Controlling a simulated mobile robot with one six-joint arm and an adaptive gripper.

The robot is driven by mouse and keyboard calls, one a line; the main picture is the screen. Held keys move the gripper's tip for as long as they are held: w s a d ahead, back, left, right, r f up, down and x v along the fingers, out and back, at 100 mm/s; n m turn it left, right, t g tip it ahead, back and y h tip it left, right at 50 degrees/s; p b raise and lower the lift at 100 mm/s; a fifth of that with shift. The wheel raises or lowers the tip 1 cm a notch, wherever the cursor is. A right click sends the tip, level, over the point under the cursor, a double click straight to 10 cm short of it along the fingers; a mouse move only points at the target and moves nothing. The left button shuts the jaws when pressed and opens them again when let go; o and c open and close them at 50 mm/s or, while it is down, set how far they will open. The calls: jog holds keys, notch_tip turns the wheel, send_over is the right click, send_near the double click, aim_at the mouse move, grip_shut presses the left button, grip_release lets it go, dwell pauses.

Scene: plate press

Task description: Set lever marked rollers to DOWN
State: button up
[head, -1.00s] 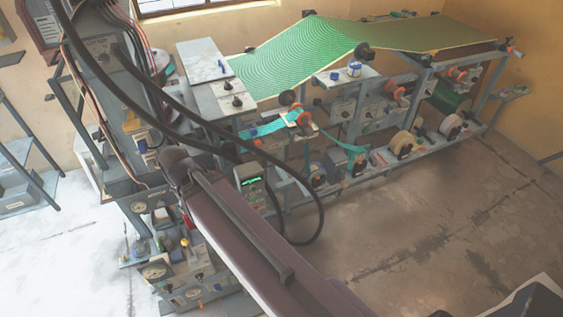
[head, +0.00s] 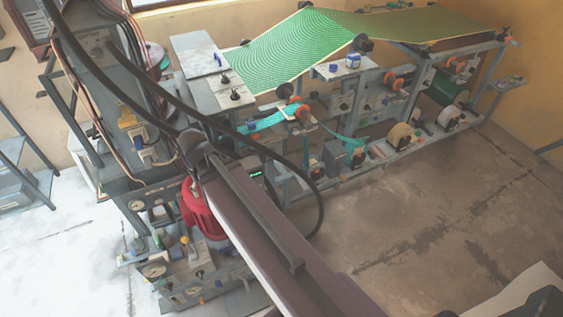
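No lever in the head view can be told as the one marked rollers, because the labels are too small to read. Candidates include small black knobs (head: 235,95) on the grey top plate and a yellow-knobbed control (head: 185,240) on the low panel at the lower left. My arm's long purple-brown link crosses the middle foreground and hides part of the machine. My gripper is not visible, so its state and distance from any lever do not show.
The long machine frame with a green sheet (head: 290,55) runs to the upper right. A red rounded body (head: 203,215) shows beside my arm. Black hoses hang across the left. A low unit with gauges (head: 153,268) stands at lower left. The floor (head: 430,220) at right is clear.

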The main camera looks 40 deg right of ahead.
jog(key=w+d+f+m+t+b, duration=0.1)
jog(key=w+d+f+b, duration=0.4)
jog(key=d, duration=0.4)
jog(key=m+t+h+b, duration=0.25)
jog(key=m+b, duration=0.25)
jog(key=b, duration=0.6)
send_near(282, 159)
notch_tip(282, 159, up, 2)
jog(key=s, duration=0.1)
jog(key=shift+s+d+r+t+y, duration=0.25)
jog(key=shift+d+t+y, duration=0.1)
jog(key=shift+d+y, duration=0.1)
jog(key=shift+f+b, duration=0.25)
jog(key=shift+b, duration=0.1)
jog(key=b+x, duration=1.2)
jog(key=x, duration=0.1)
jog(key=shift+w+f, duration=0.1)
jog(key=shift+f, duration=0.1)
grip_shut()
